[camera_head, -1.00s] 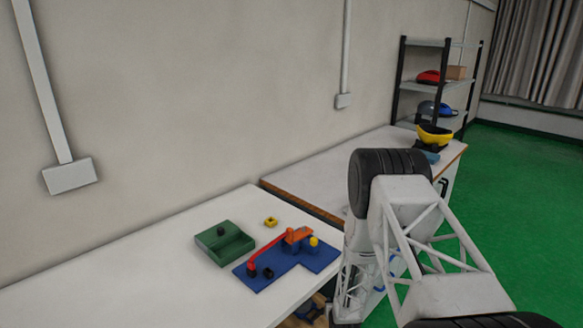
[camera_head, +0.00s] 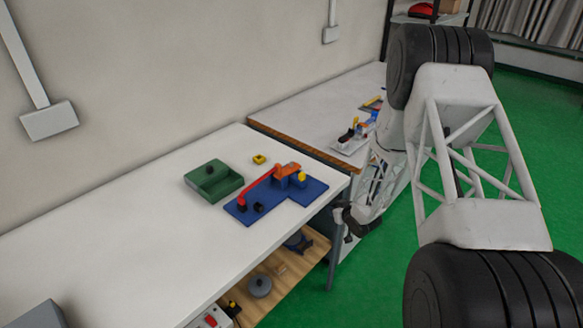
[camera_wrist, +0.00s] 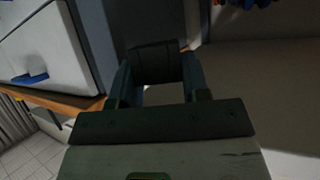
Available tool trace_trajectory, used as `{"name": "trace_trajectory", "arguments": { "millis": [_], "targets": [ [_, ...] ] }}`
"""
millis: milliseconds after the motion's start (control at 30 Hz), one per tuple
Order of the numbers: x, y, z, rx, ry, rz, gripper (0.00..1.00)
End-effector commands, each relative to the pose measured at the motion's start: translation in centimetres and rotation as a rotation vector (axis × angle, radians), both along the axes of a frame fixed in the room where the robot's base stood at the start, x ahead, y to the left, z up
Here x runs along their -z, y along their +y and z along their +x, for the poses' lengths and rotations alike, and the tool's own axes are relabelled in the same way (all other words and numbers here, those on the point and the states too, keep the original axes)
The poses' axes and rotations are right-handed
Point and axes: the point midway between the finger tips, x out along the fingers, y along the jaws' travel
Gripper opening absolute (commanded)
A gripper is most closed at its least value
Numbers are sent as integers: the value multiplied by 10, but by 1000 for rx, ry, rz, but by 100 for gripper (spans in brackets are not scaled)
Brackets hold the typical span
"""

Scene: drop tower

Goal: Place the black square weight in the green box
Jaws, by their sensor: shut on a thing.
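My gripper (camera_wrist: 155,85) is shut on a dark block (camera_wrist: 155,62), seen between its two fingers in the wrist view; it looks like the black square weight, but the picture is dim. In the head view my gripper (camera_head: 350,218) is beside the front right edge of the white table, apart from the green box. The green box (camera_head: 228,189) stands open on the table to the left, with a small black piece (camera_head: 208,170) in its back left part. The blue board (camera_head: 305,196) lies right of the box with a red and orange arm (camera_head: 262,185) on it.
Small black pieces (camera_head: 258,207) sit on the board's left end. A lower wooden shelf (camera_head: 275,275) holds a grey round thing (camera_head: 259,284). The table left of the box is mostly clear.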

Motion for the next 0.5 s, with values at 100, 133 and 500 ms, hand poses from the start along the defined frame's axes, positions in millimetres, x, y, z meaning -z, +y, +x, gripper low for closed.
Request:
{"name": "trace_trajectory", "arguments": {
  "millis": [100, 133, 500],
  "targets": [
    [-14, -8, -2, -43, -2, -1, 10],
    [-17, -10, -3, -54, -1, 0, 10],
    [-56, -33, -18, -187, -2, 0, 10]
  ]
}}
